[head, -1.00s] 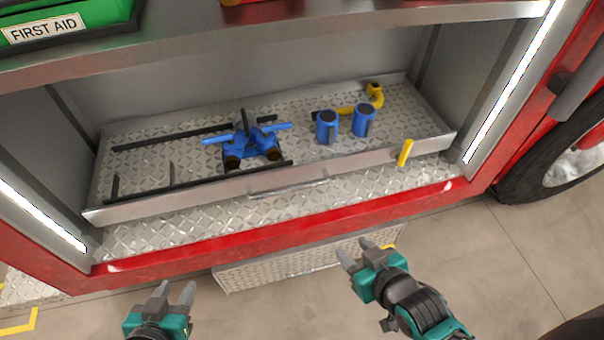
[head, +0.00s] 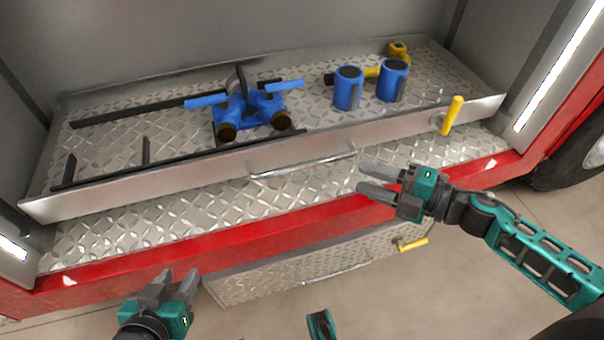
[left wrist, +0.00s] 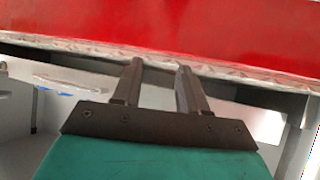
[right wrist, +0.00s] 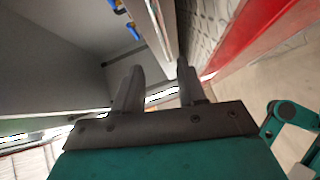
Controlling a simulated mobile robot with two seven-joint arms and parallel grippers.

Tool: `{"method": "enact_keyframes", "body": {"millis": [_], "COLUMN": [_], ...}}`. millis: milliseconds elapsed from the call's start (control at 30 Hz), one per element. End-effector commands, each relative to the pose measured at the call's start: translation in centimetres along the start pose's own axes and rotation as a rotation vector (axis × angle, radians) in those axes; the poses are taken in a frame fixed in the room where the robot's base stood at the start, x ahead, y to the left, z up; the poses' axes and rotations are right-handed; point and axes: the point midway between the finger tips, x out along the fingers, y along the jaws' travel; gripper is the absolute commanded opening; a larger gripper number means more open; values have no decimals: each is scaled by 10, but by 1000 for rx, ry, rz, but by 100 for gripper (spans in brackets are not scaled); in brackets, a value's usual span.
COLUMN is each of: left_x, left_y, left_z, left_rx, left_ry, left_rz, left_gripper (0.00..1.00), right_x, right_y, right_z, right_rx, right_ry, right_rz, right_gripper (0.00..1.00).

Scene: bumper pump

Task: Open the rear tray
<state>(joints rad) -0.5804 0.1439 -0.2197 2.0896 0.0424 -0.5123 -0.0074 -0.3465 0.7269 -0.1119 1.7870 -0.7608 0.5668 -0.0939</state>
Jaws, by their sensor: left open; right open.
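The tray (head: 200,178) is a shallow diamond-plate drawer in the truck compartment, with a silver bar handle (head: 302,166) on its front lip. A yellow latch lever (head: 452,115) stands upright at the right of that lip. My right gripper (head: 362,180) is open and empty, with its fingers pointing left just below and right of the bar handle. It is also in the right wrist view (right wrist: 158,75), beside a pale edge. My left gripper (head: 178,278) is open and empty, low at the left in front of the red sill. The left wrist view shows its fingers (left wrist: 158,68) below the red sill.
A blue valve fitting (head: 245,112), two blue cylinders (head: 348,90) and a yellow elbow (head: 398,52) sit on the tray with black rails. Below the red sill (head: 200,250) is a diamond-plate step (head: 290,270) with a yellow lever (head: 412,244).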

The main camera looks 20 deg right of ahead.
Motion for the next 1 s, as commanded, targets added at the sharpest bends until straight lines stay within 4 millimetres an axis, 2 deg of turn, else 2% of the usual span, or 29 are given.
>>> {"method": "enact_keyframes", "body": {"millis": [33,167,267,800,1000], "left_x": [3,2,2,7,7], "left_y": [0,1,2,4,5], "left_z": [4,1,2,10,8], "left_rx": [0,1,1,0,-1], "left_ry": [2,8,8,-3,5], "left_rz": [2,5,6,14,16], "left_gripper": [43,43,43,43,43], "right_x": [0,3,12,106,124], "right_y": [-6,-6,-5,-6,-7], "right_z": [2,1,1,-2,-2], "right_rx": [-25,-48,-47,-44,-42], "right_ry": [17,33,34,31,30], "right_rz": [-11,-21,-19,-17,-18], "right_gripper": [41,41,41,41,41]}}
